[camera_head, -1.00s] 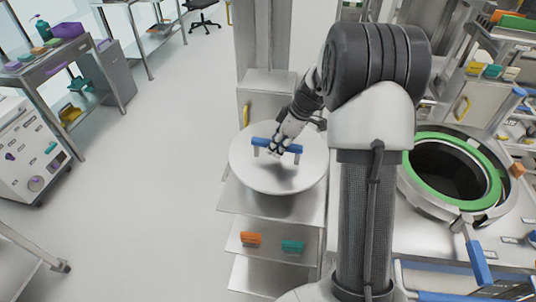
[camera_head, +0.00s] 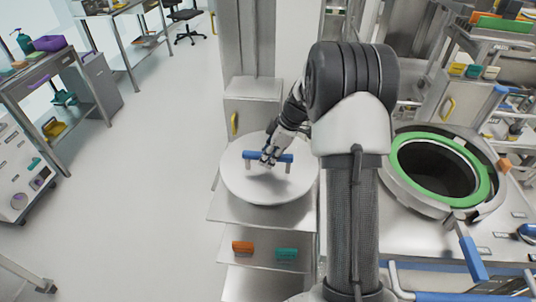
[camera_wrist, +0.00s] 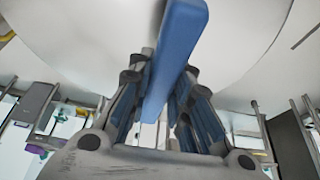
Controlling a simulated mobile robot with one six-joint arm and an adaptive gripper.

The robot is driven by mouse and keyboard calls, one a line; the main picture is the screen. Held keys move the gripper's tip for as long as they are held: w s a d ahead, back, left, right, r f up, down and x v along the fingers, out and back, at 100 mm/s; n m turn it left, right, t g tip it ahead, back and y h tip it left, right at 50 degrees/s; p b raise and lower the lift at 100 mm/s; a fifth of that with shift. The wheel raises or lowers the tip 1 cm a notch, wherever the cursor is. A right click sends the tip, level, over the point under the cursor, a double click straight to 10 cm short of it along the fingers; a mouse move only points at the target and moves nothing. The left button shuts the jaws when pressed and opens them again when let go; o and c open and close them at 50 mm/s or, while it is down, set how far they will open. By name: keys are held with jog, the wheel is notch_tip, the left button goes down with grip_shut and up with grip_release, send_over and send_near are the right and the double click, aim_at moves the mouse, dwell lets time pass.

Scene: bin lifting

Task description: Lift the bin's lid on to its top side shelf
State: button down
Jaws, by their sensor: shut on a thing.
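The bin's lid (camera_head: 245,185) is a round white disc with a blue bar handle (camera_head: 284,158). My gripper (camera_head: 268,157) is shut on the blue handle; the wrist view shows the blue handle (camera_wrist: 178,50) between the fingers (camera_wrist: 165,100). The lid is at the top side shelf (camera_head: 225,208), covering much of it. I cannot tell whether the lid touches the shelf or hovers just above it. The bin (camera_head: 397,196) stands to the right, its round dark mouth uncovered inside a green ring (camera_head: 480,192).
Lower shelves under the top one hold an orange block (camera_head: 242,247) and a teal block (camera_head: 287,253). A metal cabinet (camera_head: 252,92) stands behind the shelf. A blue-handled lever (camera_head: 472,257) sticks out in front of the bin.

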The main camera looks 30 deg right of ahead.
aim_at(265, 170)
jog(key=shift+w+f+b, duration=0.1)
jog(key=shift+f+b, duration=0.6)
jog(key=shift+f, duration=1.25)
jog(key=shift+b, duration=0.3)
jog(key=shift+r, duration=0.15)
jog(key=c, duration=1.4)
grip_release()
jog(key=shift+f, duration=0.25)
jog(key=shift+c, duration=0.2)
jog(key=shift+o, duration=0.2)
